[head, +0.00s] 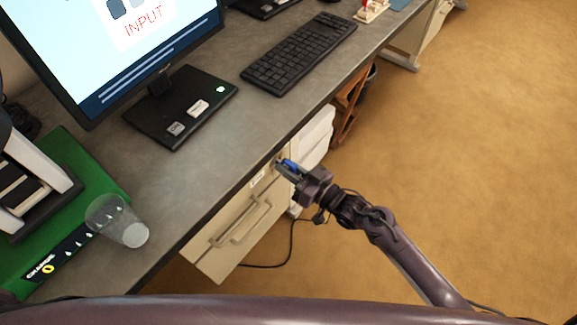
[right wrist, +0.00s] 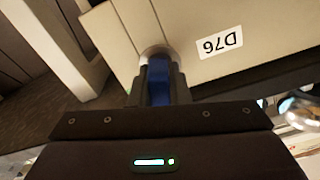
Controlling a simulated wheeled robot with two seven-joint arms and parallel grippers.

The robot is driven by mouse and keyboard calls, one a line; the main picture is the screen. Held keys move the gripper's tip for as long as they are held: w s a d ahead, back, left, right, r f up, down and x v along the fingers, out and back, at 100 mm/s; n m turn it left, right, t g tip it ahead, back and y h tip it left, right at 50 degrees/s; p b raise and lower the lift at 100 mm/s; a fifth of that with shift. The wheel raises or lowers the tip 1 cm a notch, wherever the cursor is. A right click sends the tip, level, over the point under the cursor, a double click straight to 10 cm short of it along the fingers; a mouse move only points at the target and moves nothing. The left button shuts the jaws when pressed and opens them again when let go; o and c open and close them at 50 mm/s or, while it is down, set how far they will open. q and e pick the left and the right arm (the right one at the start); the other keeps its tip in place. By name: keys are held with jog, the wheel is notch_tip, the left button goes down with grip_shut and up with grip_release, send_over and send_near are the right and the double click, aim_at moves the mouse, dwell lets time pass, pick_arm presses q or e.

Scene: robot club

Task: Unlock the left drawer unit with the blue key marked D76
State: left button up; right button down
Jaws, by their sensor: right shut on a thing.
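The blue key (right wrist: 160,82) is between the fingers of my right gripper (right wrist: 155,88), which is shut on it. In the head view the blue key (head: 290,164) shows at the tip of my right gripper (head: 287,170). The key is at the round metal lock (right wrist: 153,52) on the beige drawer unit (head: 232,228), under the desk. I cannot tell how deep the key sits in the lock or whether it is turned. A white label (right wrist: 219,43) beside the lock reads D76, upside down in the right wrist view. The key's own marking is hidden. My left gripper is out of view.
The grey desk (head: 205,180) overhangs the drawer unit. On it are a monitor (head: 120,45), a keyboard (head: 300,52), a clear cup (head: 118,220) and a green mat (head: 85,165). A black cable (head: 270,266) lies on the floor. The carpet (head: 470,150) to the right is open.

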jog(key=shift+r+m+p, duration=0.15)
jog(key=shift+m+p, duration=0.4)
jog(key=shift+m, duration=1.25)
jog(key=shift+m+p, duration=0.65)
jog(key=shift+m, duration=1.05)
